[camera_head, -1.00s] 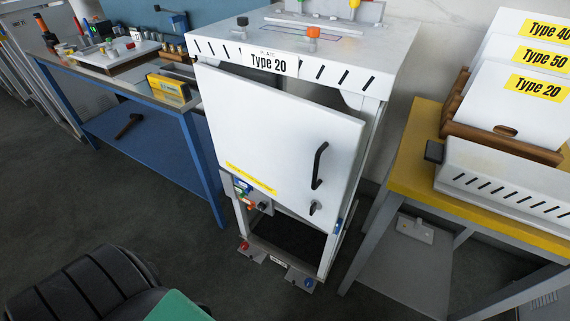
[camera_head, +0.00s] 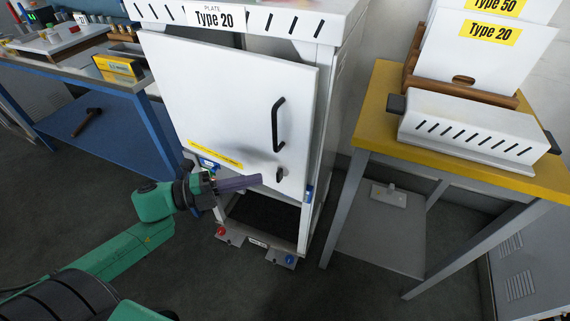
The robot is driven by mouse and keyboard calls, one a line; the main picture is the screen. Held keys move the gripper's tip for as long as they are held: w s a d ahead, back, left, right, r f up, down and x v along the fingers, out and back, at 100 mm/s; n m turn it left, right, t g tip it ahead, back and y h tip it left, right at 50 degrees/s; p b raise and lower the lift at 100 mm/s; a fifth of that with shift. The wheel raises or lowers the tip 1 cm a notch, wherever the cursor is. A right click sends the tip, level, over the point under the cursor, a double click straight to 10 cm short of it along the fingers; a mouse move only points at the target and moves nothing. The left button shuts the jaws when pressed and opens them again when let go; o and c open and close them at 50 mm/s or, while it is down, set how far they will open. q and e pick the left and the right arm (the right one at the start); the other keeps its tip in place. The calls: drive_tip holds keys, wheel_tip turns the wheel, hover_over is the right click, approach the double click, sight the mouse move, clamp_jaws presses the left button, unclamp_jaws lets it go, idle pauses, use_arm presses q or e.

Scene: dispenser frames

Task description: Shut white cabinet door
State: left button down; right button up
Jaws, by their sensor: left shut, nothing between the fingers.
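The white cabinet door (camera_head: 222,105) stands partly open, its handle side swung out from the white cabinet (camera_head: 328,110). A gap shows between the door's top edge and the cabinet frame. My right gripper is not in view.
A yellow-topped table (camera_head: 378,130) at right holds a white slotted box (camera_head: 470,135) and white plates in a wooden rack. A blue workbench (camera_head: 105,135) stands at left with a hammer on its shelf. Dark floor lies in front of the cabinet.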

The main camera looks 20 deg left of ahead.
use_arm(q)
drive_tip(key=w+d, duration=0.6)
drive_tip(key=w, duration=0.1)
drive_tip(key=shift+w, duration=0.35)
